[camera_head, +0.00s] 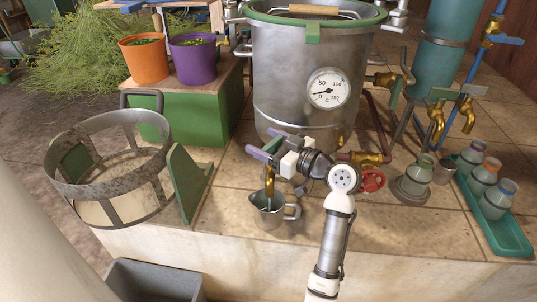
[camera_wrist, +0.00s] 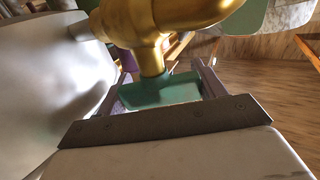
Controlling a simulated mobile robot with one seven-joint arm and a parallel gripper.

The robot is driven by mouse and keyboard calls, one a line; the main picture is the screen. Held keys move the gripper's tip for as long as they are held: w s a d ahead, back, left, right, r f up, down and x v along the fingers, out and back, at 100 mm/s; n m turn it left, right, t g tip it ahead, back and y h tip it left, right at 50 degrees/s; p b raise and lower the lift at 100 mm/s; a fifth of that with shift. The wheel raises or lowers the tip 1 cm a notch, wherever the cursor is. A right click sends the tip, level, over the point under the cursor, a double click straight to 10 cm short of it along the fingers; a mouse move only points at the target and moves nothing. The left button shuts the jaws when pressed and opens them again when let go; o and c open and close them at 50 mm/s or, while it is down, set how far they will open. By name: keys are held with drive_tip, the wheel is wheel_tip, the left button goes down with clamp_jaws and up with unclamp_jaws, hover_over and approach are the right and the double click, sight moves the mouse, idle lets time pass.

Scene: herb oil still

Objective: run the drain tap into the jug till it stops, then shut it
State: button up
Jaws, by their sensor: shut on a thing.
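The steel jug (camera_head: 268,217) stands upright on the tiled top in front of the still pot (camera_head: 285,80). The brass drain tap (camera_head: 269,180) points down over the jug's mouth; it also shows close up in the wrist view (camera_wrist: 150,25). My gripper (camera_head: 268,146) is at the tap, in front of the pot's lower wall. In the wrist view my gripper (camera_wrist: 160,92) has its fingers on either side of the green tap lever (camera_wrist: 160,91) and is shut on it.
A red handwheel valve (camera_head: 371,181) is right of my wrist. A green tray (camera_head: 507,235) of bottles stands at the right. A metal basket (camera_head: 120,205) and green bracket (camera_head: 186,180) are at the left. Bare tiles lie right of the jug.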

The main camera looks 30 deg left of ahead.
drive_tip(key=shift+s+n+g+h+b, duration=0.2)
drive_tip(key=shift+n+g+b, duration=0.75)
drive_tip(key=shift+g, duration=0.75)
drive_tip(key=shift+s+n+g+h+b, duration=0.1)
drive_tip(key=shift+n+g+h+b, duration=0.35)
drive_tip(key=shift+n+g, duration=1.05)
drive_tip(key=shift+g, duration=0.3)
drive_tip(key=o, duration=1)
drive_tip(key=v, duration=1.3)
drive_tip(key=shift+d+f, duration=0.1)
drive_tip(key=shift+d, duration=0.3)
drive_tip(key=shift+c, duration=0.5)
